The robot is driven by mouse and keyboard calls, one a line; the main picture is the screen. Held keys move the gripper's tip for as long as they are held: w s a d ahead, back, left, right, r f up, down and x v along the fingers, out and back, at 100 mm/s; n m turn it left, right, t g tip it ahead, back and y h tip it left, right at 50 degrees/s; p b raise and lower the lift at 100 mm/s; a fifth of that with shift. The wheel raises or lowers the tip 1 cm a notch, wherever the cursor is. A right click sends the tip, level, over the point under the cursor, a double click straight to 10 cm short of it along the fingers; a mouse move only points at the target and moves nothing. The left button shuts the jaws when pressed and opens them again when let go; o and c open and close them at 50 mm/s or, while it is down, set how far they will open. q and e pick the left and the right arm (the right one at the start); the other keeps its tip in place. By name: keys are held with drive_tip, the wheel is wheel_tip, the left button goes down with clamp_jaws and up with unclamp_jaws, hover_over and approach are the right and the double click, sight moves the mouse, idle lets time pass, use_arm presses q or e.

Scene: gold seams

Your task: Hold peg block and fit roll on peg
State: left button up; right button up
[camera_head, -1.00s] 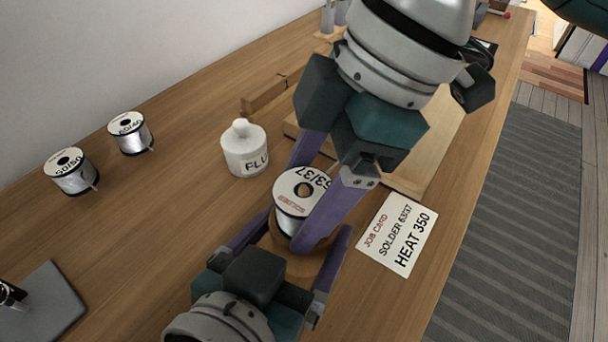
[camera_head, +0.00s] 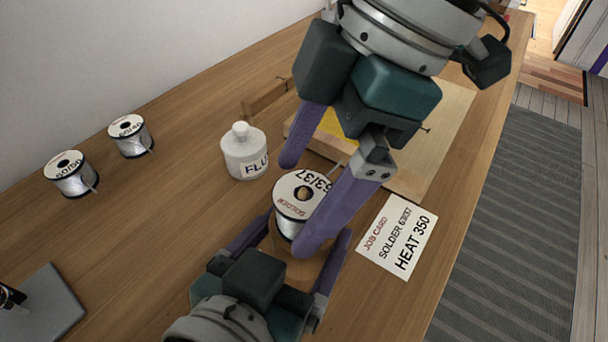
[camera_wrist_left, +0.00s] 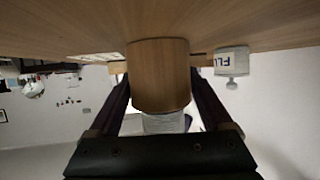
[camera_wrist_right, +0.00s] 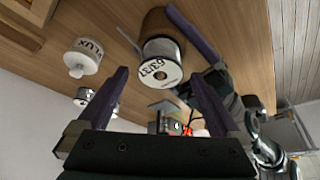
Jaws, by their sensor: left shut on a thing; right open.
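The solder roll marked 63/37 (camera_head: 290,220) sits upright on the round wooden peg block (camera_head: 292,266), with the peg tip showing in its centre hole. My left gripper (camera_head: 300,238) is shut on the block, one finger on each side; the left wrist view also shows the block (camera_wrist_left: 158,75) between the fingers and the roll (camera_wrist_left: 165,123) beyond it. My right gripper (camera_head: 297,205) is open above the roll, fingers spread to either side of it. In the right wrist view the roll (camera_wrist_right: 160,66) lies beyond the open fingers. The roll's lower rim is partly hidden.
A white flux bottle (camera_head: 245,155) stands left of the roll. Two other solder rolls, 50/50 (camera_head: 72,178) and 60/40 (camera_head: 130,138), stand at the far left. A job card (camera_head: 397,236) reading SOLDER 63/37, HEAT 350 lies to the right. A wooden board (camera_head: 440,130) lies behind.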

drive_tip(key=shift+r, duration=2.35)
use_arm(q)
drive_tip(key=o, duration=1.4)
drive_tip(key=shift+c, duration=0.2)
